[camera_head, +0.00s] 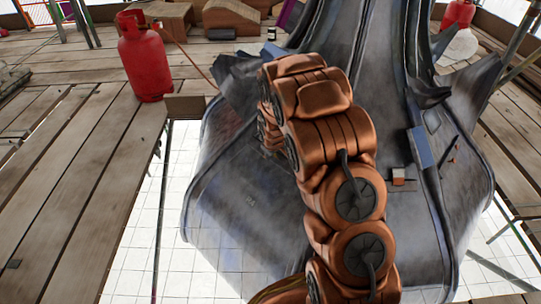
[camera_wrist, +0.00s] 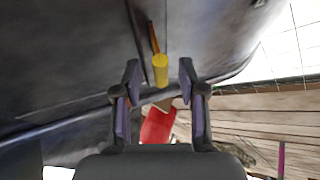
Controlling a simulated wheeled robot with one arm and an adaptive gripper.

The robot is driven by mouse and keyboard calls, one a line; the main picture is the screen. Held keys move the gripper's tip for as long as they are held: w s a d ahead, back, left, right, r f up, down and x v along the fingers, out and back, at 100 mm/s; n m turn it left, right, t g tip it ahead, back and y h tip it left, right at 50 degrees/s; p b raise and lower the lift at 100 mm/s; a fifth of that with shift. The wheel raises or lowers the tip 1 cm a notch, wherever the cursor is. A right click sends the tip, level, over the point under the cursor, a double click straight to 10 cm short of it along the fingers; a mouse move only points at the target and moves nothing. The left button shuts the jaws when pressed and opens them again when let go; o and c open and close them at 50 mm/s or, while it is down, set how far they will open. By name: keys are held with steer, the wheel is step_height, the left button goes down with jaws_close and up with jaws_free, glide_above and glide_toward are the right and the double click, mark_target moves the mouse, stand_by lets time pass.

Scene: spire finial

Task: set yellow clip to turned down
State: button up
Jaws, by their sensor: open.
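The yellow clip (camera_wrist: 160,71) shows in the wrist view as a short yellow cylinder-like piece with a rounded end. A thin orange-brown strip (camera_wrist: 153,36) runs up from it along the dark grey metal surface (camera_wrist: 85,60). My gripper (camera_wrist: 159,80) is open, with one finger on each side of the clip in the picture. Gaps show on both sides, and neither finger visibly touches it. I cannot tell how deep the clip sits between the fingers. In the head view I see neither the clip nor my gripper; my copper-coloured arm covers the middle of the spire.
The grey spire (camera_head: 250,215) flares out broadly below. A small block with an orange face (camera_head: 398,182) and a blue-grey plate (camera_head: 420,148) sit on its right side. A red gas cylinder (camera_head: 145,60) stands on the wooden planks (camera_head: 70,150) at left, with an opening beside the spire.

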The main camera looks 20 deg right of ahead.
steer(key=shift+x, duration=1.05)
steer(key=shift+c, duration=0.3)
jaws_close()
